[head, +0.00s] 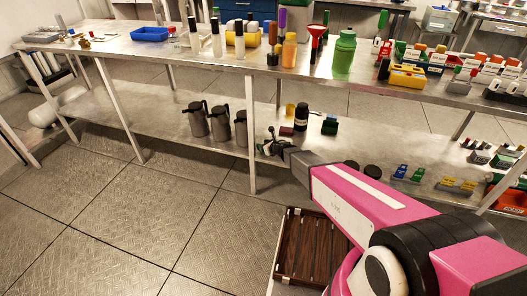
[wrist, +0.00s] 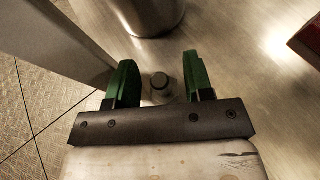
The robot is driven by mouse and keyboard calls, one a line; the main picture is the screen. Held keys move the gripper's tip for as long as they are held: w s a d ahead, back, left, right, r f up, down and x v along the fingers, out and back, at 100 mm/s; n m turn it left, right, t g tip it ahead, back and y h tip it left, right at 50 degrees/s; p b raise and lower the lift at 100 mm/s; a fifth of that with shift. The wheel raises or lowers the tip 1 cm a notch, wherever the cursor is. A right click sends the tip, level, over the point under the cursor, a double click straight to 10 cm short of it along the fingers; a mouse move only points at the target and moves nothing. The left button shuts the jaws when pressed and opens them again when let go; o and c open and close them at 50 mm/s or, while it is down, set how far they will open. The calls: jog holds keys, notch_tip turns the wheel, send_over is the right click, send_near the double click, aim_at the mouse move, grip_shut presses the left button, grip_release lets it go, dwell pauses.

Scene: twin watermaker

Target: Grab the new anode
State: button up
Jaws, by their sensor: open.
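A small grey cylinder with a round dark top, probably the new anode (wrist: 159,82), stands on the metal lower shelf in the wrist view. My gripper (wrist: 159,78) is open, with one green finger on each side of the cylinder. Gaps show between it and both fingers, and I cannot tell how far below the fingertips it is. In the head view my gripper (head: 269,138) is over the lower shelf, right of the grey jugs. The cylinder cannot be made out clearly there.
A grey jug (head: 240,128) stands close to my gripper; a metal cylinder (wrist: 150,12) shows beyond the fingers. A table leg (head: 252,140) is just left of my gripper. A dark bottle (head: 301,117) and a red block (head: 286,130) stand to the right.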

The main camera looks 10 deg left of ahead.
grip_shut()
